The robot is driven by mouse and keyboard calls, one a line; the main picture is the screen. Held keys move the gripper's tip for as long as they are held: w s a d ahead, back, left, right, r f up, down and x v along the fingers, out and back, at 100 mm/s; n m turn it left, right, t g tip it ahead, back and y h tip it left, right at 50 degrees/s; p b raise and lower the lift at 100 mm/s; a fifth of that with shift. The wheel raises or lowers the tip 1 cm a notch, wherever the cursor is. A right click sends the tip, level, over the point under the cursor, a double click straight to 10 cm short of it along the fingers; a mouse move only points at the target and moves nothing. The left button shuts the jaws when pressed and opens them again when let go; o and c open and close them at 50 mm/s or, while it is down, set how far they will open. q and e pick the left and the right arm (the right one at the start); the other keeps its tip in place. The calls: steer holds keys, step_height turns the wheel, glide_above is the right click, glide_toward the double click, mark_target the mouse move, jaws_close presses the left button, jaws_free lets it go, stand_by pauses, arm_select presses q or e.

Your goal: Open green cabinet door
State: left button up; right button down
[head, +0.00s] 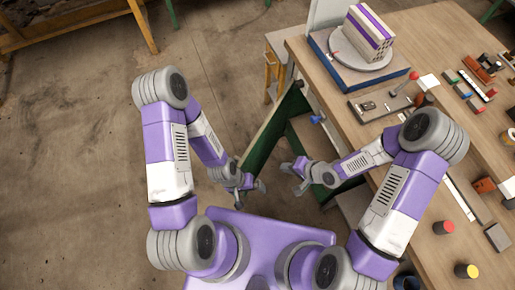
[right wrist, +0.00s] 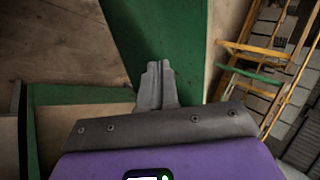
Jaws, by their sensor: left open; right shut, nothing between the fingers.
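The green cabinet door (head: 268,128) stands swung out from the workbench, its top edge running down and left toward my grippers. The green cabinet frame (head: 312,138) shows under the bench edge. My left gripper (head: 250,195) is open beside the door's near end; I cannot tell whether it touches. My right gripper (head: 287,168) is shut and empty, right of the door, between door and cabinet. In the right wrist view its closed fingers (right wrist: 155,85) lie in front of a green panel (right wrist: 165,35). The door handle is not visible.
The wooden workbench (head: 430,30) fills the right side, with a hollow brick (head: 368,33) on a round turntable, and tools and blocks. Concrete floor (head: 70,140) left of the door is clear.

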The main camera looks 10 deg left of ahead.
step_height(320, 180, up, 3)
steer(key=a+y, duration=0.1)
steer(key=b, duration=0.4)
glide_toward(250, 155)
steer(key=x, duration=0.5)
steer(key=shift+f, duration=0.25)
arm_select(q)
step_height(250, 155, down, 3)
steer(key=shift+f, duration=0.2)
arm_select(e)
steer(key=shift+w+a, duration=0.15)
steer(key=shift+a, duration=0.2)
